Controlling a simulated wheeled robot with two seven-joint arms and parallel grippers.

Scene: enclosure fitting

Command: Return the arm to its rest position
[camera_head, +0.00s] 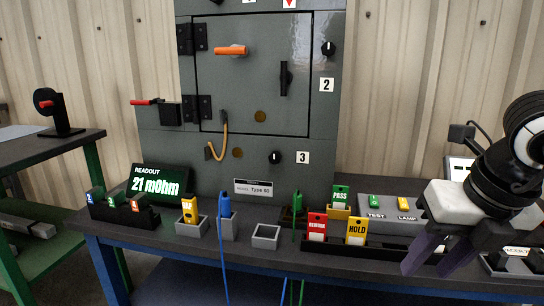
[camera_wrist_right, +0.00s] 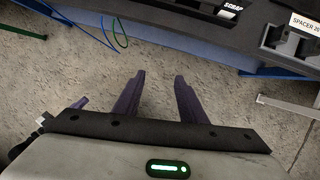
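My right gripper (camera_head: 440,258) is at the right of the head view, in front of the bench's front edge. Its two purple fingers point down. In the right wrist view the fingers (camera_wrist_right: 160,95) stand apart with only floor between them, so it is open and empty. The right arm comes in from the right edge of the head view. My left gripper is not in view.
A grey enclosure (camera_head: 260,90) stands behind the bench (camera_head: 205,255). On the bench are a readout (camera_head: 158,184), a blue probe (camera_head: 225,207), a yellow HOLD card (camera_head: 357,231) and a red card (camera_head: 317,226). Floor (camera_wrist_right: 60,100) lies clear below the gripper.

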